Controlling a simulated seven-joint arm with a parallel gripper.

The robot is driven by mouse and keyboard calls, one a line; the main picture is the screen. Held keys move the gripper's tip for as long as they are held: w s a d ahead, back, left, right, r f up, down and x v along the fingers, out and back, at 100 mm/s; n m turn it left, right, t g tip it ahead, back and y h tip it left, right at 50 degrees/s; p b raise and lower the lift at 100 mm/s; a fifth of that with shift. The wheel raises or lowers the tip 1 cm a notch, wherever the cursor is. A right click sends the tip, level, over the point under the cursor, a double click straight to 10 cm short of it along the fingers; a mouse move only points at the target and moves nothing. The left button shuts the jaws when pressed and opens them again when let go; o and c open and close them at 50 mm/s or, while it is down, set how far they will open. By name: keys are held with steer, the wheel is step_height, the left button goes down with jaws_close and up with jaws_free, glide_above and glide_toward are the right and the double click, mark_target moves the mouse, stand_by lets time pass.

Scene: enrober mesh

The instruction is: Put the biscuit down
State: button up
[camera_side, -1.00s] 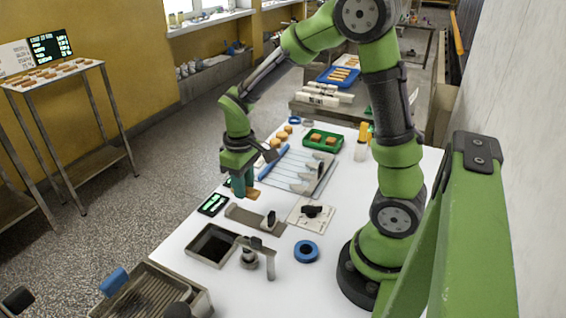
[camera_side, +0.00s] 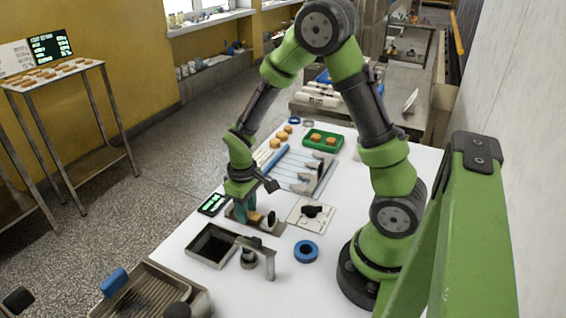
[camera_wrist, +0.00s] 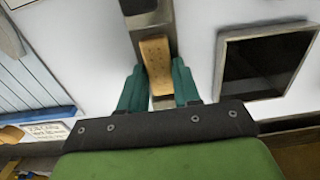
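The biscuit (camera_side: 256,217) is a small golden-brown bar. In the wrist view the biscuit (camera_wrist: 156,66) lies between the teal fingers, which meet its sides, and sticks out past their tips. My gripper (camera_side: 247,213) points down, low over a narrow metal strip (camera_side: 264,230); it also shows in the wrist view (camera_wrist: 159,78), shut on the biscuit. The metal strip (camera_wrist: 164,103) runs beneath the biscuit in the wrist view. I cannot tell whether the biscuit touches the strip.
A dark open tank (camera_side: 211,243) lies just in front of the strip. A black upright piece (camera_side: 271,218) stands at the strip's right. A white plate with a black knob (camera_side: 311,211), a blue ring (camera_side: 306,251) and a green tray (camera_side: 323,139) are nearby. Biscuits (camera_side: 280,137) lie behind.

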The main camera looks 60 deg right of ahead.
steer(key=o, duration=0.3)
steer(key=shift+o, duration=0.2)
steer(key=shift+r, duration=0.1)
step_height(320, 180, up, 12)
steer(key=s+a+r+m+t+y, duration=0.1)
steer(key=s+a+r+m+t, duration=0.1)
steer(key=s+r, duration=0.3)
steer(key=s+a+r+m+t+y, duration=0.1)
steer(key=s+a+r+m+t, duration=0.1)
steer(key=s+a+r+t, duration=0.2)
steer(key=shift+s+a+r+t, duration=0.4)
steer(key=shift+s+r+t, duration=0.25)
steer(key=shift+r, duration=0.7)
